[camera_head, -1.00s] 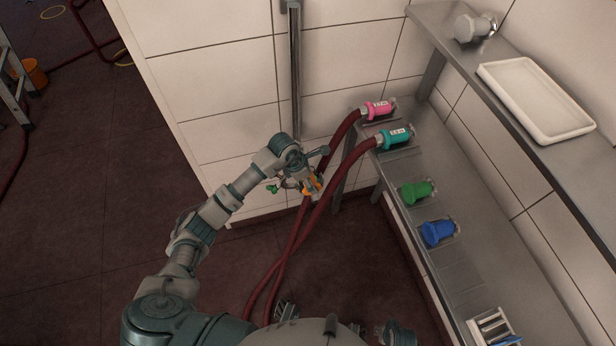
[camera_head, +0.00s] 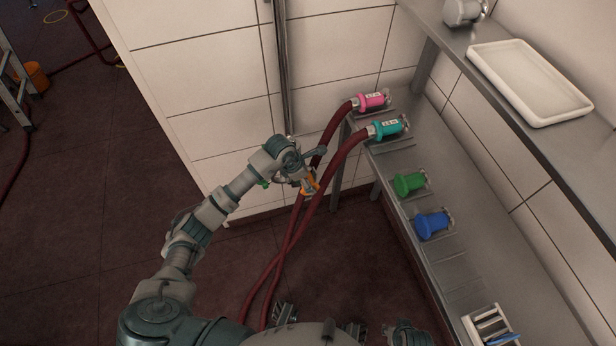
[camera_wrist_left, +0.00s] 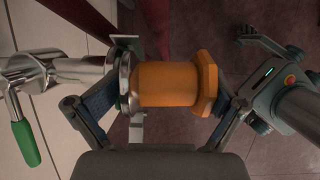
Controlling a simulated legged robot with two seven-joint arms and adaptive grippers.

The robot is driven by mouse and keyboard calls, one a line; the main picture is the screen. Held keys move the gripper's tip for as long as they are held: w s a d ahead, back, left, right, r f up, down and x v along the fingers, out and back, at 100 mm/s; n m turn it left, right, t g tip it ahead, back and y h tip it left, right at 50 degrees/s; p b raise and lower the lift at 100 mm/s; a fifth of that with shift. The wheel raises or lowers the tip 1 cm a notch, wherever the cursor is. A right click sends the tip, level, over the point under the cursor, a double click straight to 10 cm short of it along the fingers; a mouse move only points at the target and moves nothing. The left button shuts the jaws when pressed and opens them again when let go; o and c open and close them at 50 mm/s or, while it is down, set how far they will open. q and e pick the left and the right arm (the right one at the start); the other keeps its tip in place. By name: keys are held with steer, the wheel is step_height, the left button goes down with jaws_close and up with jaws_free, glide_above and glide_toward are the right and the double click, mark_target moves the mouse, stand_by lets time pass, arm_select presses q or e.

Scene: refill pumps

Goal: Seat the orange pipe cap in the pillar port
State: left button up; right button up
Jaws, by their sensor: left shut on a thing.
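My left gripper (camera_head: 306,182) is shut on the orange pipe cap (camera_head: 311,186), low in front of the tiled wall. In the left wrist view the cap (camera_wrist_left: 168,86) lies sideways between the two fingers, with a wider orange rim at right and a metal ring at its left end. The metal port (camera_wrist_left: 62,72) with a green-handled valve (camera_wrist_left: 24,140) is just left of the cap. Their ends look very close and roughly in line; I cannot tell whether they touch or overlap. The pillar (camera_head: 284,75) is a vertical metal pipe on the wall.
Dark red hoses (camera_head: 297,222) hang close beside my left gripper, from pink (camera_head: 372,101) and teal (camera_head: 389,127) couplings on a metal shelf (camera_head: 455,262). Green (camera_head: 408,184) and blue (camera_head: 432,224) couplings stand there too. A white tray (camera_head: 482,51) is on the upper shelf.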

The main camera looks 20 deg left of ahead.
arm_select(q)
steer(key=f, duration=0.1)
steer(key=s+f, duration=0.1)
steer(key=f, duration=0.1)
steer(key=shift+s+d+f+g, duration=0.1)
steer(key=shift+s+d+g, duration=0.1)
steer(key=shift+s+g, duration=0.2)
steer(key=shift+a+f, duration=0.15)
steer(key=shift+a, duration=0.05)
steer(key=shift+w, duration=0.1)
steer(key=shift+f, duration=0.1)
steer(key=o, duration=1.4)
steer(key=shift+d, duration=0.1)
steer(key=shift+c, duration=0.2)
steer(key=w+v, duration=0.1)
steer(key=v, duration=0.8)
steer(key=shift+d+r+t, duration=0.25)
steer(key=shift+r+t, duration=0.05)
steer(key=shift+r, duration=0.3)
